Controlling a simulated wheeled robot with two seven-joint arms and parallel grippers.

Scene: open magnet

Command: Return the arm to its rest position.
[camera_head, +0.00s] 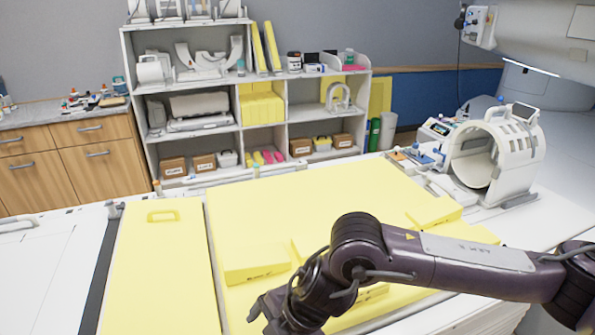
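My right arm comes in from the right edge and stretches left over the yellow padded table (310,195). Its elbow-like joint is bent, and the forearm drops toward the lower middle of the view. My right gripper (262,312) is at the bottom, low over the front part of the yellow pad, left of the bent joint. Its fingers are dark and partly cut off or hidden by the wrist, so I cannot tell whether it is open or shut. I see nothing clearly held in it. My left arm and gripper are not in view.
Yellow foam blocks (256,262) lie on the pad close to my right wrist. Another block (433,211) lies farther right. A white ring-shaped coil (520,160) stands at the table's right. Shelves (133,100) stand behind. The pad's middle is clear.

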